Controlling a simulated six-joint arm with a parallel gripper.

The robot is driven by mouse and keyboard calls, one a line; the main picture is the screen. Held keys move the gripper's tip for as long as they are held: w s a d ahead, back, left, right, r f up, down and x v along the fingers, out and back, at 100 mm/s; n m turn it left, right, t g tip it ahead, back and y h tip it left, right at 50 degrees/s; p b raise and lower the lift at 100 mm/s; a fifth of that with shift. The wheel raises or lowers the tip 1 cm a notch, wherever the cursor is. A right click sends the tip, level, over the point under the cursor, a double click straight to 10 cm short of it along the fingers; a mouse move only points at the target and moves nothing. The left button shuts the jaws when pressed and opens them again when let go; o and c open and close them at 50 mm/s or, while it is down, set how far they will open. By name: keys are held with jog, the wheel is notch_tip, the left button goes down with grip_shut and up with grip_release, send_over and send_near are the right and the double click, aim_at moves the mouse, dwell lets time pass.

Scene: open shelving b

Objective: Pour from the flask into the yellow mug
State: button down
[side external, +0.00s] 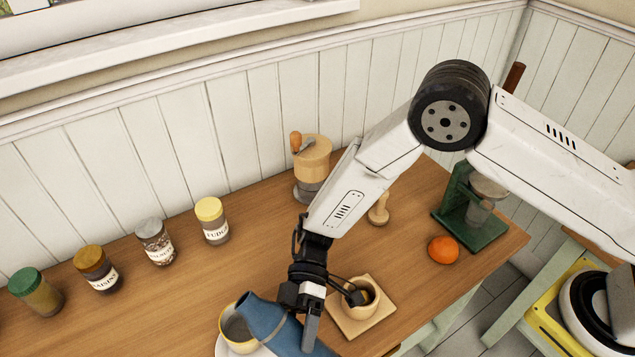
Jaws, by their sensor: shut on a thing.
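The blue flask (265,319) is in my gripper (300,322), near the front edge of the wooden counter. My gripper is shut on it. The flask is tilted, with its narrow end up and to the left, over the rim of the yellow mug (226,330). The mug stands upright on a white saucer (222,347); its inside looks grey. The flask hides part of the mug's right side. I cannot see whether anything flows from the flask. The flask's lower end is partly hidden by my gripper and cut by the frame's bottom edge.
An orange (443,250), a green stand (462,212), a wooden stamp (379,209) and a grinder (312,165) are farther right and back. Several jars (155,241) line the back left.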

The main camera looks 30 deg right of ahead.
jog(key=shift+s+d+f+m+g, duration=0.15)
jog(key=shift+s+f+m+g, duration=0.3)
jog(key=shift+m, duration=0.35)
dwell(1.2)
jog(key=shift+d+m+g, duration=0.15)
jog(key=shift+m+g, duration=0.3)
jog(key=shift+m, duration=0.25)
dwell(0.7)
jog(key=shift+w+a+r+m+g, duration=0.15)
jog(key=shift+r+m+g, duration=0.05)
jog(key=shift+r+m, duration=0.35)
jog(key=shift+w+a+r+m+g, duration=0.1)
jog(key=shift+w+r+m+g, duration=0.1)
jog(key=shift+r+m, duration=0.3)
dwell(2.8)
jog(key=shift+s+d+f+n+t, duration=0.1)
jog(key=shift+s+f+n+t, duration=0.1)
jog(key=shift+f+n, duration=0.25)
jog(key=shift+s+d+f+n+t, duration=0.1)
jog(key=shift+s+f+n, duration=0.05)
jog(key=shift+f+n, duration=0.25)
jog(key=shift+w+f+n+t, duration=0.1)
jog(key=shift+f+n+t, duration=0.1)
jog(key=shift+n+t, duration=0.5)
